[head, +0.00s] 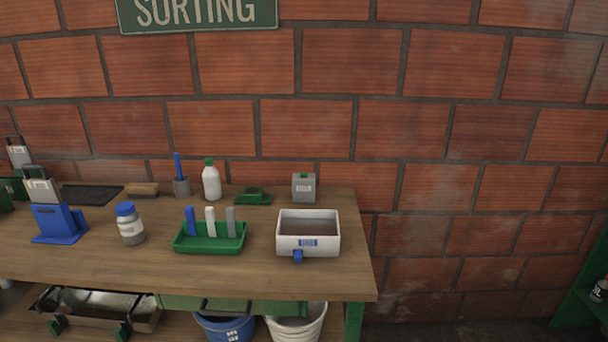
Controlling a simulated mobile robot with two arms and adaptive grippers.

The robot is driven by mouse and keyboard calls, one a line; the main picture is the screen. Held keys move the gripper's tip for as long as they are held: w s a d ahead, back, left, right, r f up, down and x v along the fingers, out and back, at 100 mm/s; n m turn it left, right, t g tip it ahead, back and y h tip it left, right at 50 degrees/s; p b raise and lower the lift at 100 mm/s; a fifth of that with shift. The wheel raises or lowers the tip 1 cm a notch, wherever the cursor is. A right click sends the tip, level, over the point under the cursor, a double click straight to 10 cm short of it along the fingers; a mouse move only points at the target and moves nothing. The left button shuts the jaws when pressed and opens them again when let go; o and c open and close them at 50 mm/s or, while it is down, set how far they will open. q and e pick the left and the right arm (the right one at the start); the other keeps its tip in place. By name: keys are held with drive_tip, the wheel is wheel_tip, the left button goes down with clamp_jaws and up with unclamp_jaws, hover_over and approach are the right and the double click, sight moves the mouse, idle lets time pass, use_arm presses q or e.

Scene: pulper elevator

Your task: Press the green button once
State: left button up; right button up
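No thing in the head view can be told for certain as the green button. A small grey box (303,188) with a label and a small green piece on its top stands at the back right of the wooden table. A low dark green object (252,197) lies to its left; its details are too small to tell. Neither of my grippers is in view.
The wooden table (90,262) stands against a brick wall. It holds a white bin (308,220), a green tray (208,247) with three upright sticks, a blue-capped jar (130,224), a white bottle (211,182) and a blue stand (60,223). Buckets stand below.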

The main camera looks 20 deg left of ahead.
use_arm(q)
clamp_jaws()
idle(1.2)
